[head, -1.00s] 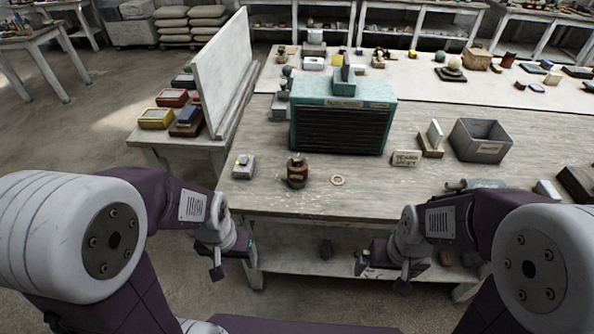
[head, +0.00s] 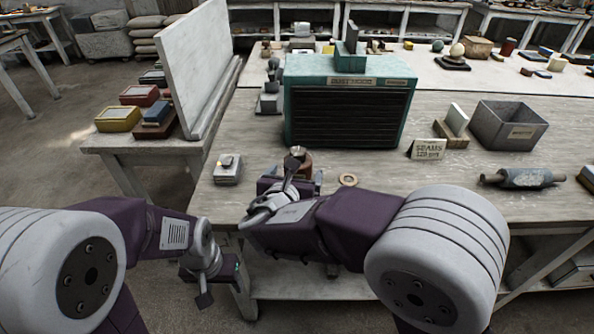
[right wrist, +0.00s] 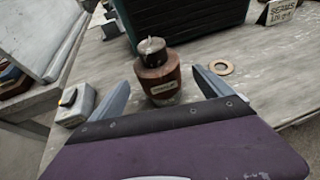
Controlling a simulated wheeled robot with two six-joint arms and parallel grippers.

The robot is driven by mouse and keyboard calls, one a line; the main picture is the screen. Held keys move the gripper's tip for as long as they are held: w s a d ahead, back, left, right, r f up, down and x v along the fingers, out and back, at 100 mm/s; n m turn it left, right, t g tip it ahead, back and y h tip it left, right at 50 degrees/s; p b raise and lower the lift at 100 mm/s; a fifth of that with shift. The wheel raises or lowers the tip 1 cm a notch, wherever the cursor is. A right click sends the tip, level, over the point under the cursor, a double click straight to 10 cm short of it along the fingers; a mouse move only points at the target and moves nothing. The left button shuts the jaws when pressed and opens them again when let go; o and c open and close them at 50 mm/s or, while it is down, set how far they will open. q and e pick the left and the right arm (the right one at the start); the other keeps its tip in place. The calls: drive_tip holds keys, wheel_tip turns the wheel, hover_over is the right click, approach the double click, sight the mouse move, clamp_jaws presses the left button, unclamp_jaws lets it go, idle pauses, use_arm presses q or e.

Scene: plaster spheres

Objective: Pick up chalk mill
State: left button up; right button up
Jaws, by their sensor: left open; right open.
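The chalk mill (head: 304,160), a brown jar-like body with a dark metal top and a small label, stands upright near the table's front edge. In the head view my right forearm and gripper (head: 290,184) partly cover it. In the right wrist view the mill (right wrist: 160,84) shows between the two spread fingers of my right gripper (right wrist: 166,70), which is open. I see gaps on both sides of the mill. My left gripper (head: 221,284) is open and empty, low in front of the table edge.
A small grey box (head: 228,169) stands left of the mill and a tan ring (head: 348,180) lies to its right. A teal slatted cabinet (head: 345,115) stands behind. A sign (head: 427,149), an open grey bin (head: 508,127) and a roller (head: 523,178) are further right.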

drive_tip(key=shift+w+d+b, duration=0.2)
drive_tip(key=shift+w+b, duration=0.05)
drive_tip(key=shift+b, duration=0.1)
drive_tip(key=x, duration=0.5)
drive_tip(key=b+x, duration=0.1)
drive_tip(key=x, duration=0.1)
drive_tip(key=shift+w+a+f, duration=0.25)
use_arm(q)
drive_tip(key=shift+s+f, duration=0.45)
drive_tip(key=shift+f, duration=0.2)
use_arm(e)
drive_tip(key=shift+s+r, duration=0.1)
drive_tip(key=c, duration=1.9)
